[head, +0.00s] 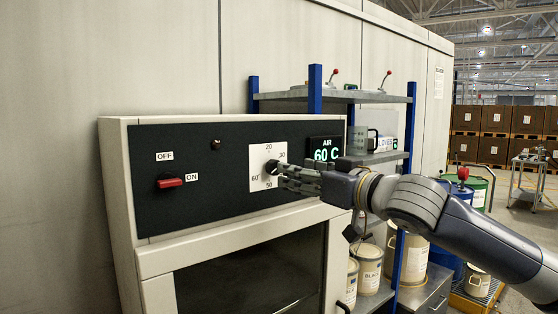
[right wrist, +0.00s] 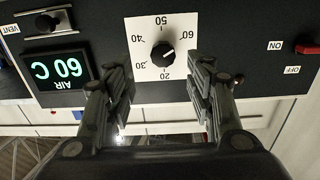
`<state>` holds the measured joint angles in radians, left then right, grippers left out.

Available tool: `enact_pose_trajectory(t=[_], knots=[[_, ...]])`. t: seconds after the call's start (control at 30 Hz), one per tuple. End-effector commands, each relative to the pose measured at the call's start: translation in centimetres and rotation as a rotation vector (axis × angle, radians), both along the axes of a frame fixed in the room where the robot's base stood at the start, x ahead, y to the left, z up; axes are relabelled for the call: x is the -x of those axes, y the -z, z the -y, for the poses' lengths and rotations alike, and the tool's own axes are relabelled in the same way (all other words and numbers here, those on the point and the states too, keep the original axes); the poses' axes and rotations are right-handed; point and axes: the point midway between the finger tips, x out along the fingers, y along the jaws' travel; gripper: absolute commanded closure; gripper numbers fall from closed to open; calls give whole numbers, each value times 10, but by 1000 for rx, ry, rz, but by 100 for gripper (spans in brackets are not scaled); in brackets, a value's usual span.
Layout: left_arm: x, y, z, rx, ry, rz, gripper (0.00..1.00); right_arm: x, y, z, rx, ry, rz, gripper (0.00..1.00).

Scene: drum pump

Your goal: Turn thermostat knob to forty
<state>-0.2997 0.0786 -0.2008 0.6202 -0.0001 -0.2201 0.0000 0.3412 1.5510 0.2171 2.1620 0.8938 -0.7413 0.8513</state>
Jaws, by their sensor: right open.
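The black thermostat knob (head: 271,167) sits on a white dial plate (head: 258,180) on the black control panel. In the right wrist view, which is upside down, the knob (right wrist: 164,54) shows whole with its white mark pointing towards 60. The plate (right wrist: 142,84) reads 20 to 60. The display (head: 325,149) reads AIR 60 C. My right gripper (right wrist: 163,78) is open, its fingers on either side of the knob's line and apart from it. In the head view the right gripper (head: 284,174) partly covers the dial. My left gripper is not in view.
A red ON/OFF switch (head: 170,182) sits left on the panel. A dark window (head: 255,275) lies below it. Blue-post shelving (head: 313,90) with containers stands close behind my right arm. A green drum (head: 478,190) stands further right.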

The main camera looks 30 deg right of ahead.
Motion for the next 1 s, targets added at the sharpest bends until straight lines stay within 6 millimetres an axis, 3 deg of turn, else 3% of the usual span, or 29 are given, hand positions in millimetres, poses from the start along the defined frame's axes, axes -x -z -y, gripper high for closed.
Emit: enact_pose_trajectory(t=[0.27, 1.0], knots=[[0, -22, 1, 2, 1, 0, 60, -18, 1, -5, 10, -13, -10, 50], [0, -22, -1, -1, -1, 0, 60, -63, 2, -7, 6, -9, -5, 50]])
